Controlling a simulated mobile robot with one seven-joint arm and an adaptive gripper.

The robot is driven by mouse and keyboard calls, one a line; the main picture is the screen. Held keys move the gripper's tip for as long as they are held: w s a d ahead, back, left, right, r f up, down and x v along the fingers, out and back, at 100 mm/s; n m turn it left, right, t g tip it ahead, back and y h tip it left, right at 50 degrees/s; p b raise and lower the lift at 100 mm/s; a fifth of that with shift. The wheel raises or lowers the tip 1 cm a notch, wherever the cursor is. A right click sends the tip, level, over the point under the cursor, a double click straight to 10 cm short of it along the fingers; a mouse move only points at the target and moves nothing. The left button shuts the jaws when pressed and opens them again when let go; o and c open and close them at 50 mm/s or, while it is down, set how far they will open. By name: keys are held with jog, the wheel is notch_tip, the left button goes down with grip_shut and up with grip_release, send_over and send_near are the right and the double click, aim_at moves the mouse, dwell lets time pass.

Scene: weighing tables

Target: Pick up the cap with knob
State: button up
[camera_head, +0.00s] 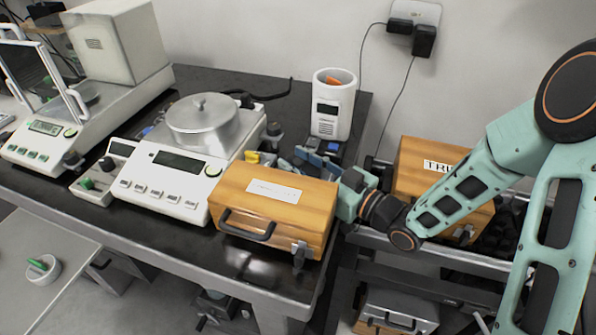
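The cap with knob (203,118) is a round silver metal cover with a small knob on top. It sits upright on the pan area of a white balance (165,185) on the dark table. My gripper (290,160) is to the right of the cap, behind the wooden box, pointing left toward the balance. It is apart from the cap. The box and the wrist partly hide its fingers, and they are too small to tell whether they are open or shut.
A wooden box (268,205) with a handle stands right of the balance, close to my wrist. A white cylindrical device (332,108) stands behind. Another balance (105,85) with a glass shield is at left. A labelled wooden box (415,170) sits on a cart at right.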

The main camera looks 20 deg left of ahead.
grip_shut()
